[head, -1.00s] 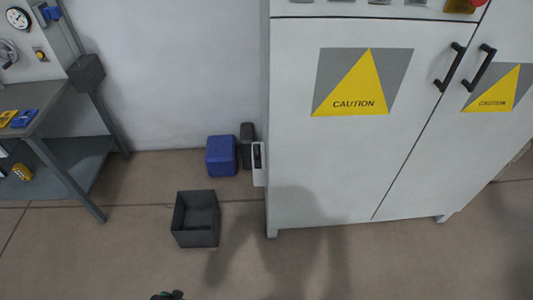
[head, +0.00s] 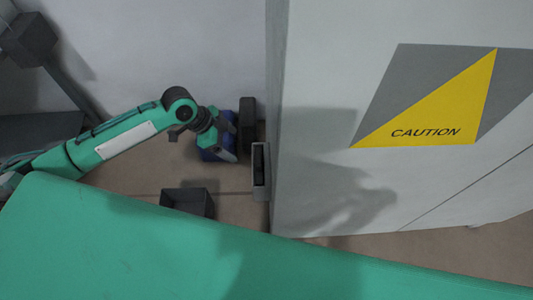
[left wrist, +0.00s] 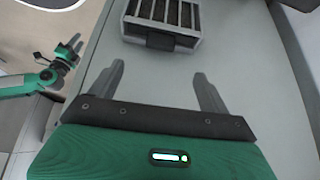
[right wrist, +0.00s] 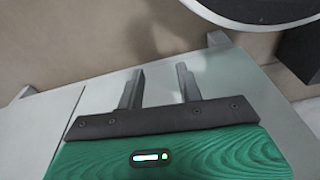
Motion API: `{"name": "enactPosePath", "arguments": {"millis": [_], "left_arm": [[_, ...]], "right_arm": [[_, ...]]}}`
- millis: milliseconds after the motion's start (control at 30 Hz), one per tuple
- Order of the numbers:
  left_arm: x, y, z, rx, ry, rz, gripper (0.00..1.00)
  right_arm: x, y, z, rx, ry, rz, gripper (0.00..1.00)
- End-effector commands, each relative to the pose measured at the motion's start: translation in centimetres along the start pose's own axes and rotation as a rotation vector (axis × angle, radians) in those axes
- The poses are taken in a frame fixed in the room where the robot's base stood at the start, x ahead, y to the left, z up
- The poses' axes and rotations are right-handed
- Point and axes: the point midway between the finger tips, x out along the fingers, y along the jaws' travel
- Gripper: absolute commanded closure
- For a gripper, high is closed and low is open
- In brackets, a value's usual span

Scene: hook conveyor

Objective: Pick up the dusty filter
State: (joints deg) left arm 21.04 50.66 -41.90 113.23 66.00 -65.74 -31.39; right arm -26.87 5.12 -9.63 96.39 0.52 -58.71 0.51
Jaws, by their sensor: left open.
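A filter with dark slats in a light grey frame and a dark front tab (left wrist: 160,41) shows at the top of the left wrist view. In the head view a light-framed unit with a dark inside (head: 261,172) sits on the cabinet's left side; I cannot tell its details there. My left gripper (left wrist: 159,69) is open and empty, with its fingers apart below the filter and not touching it. In the head view it hangs in front of the blue bin (head: 214,153). My right gripper (right wrist: 159,67) is open and empty, near a pale surface.
The white cabinet (head: 330,90) with a caution sign (head: 440,110) fills the right. A dark open box (head: 190,198) stands on the floor, partly hidden by my green body in the foreground. A dark upright object (head: 247,125) stands beside the blue bin.

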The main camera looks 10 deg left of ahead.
Motion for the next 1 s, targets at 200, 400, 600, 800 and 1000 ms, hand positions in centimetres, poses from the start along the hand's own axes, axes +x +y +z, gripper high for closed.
{"name": "enactPosePath", "arguments": {"millis": [200,400,600,800,1000], "left_arm": [[1.3,0.8,-0.2,0.024,-0.003,0.023,0.20],[5.3,0.8,-0.3,0.023,-0.002,0.022,0.20],[7.8,0.8,-0.2,0.022,-0.004,0.019,0.20],[9.4,0.6,-0.1,0.022,-0.004,0.018,0.20],[12.4,0.3,0.0,0.022,-0.004,0.019,0.20]], "right_arm": [[-0.5,0.0,-0.3,0.001,0.001,-0.001,0.64],[-1.2,-0.1,-0.6,0.002,0.002,-0.002,0.64],[-1.7,-0.1,-0.8,0.003,0.003,-0.003,0.64],[-1.8,-0.1,-0.8,0.003,0.002,-0.003,0.64],[-2.1,-0.1,-0.9,0.004,-0.001,-0.003,0.64]]}}
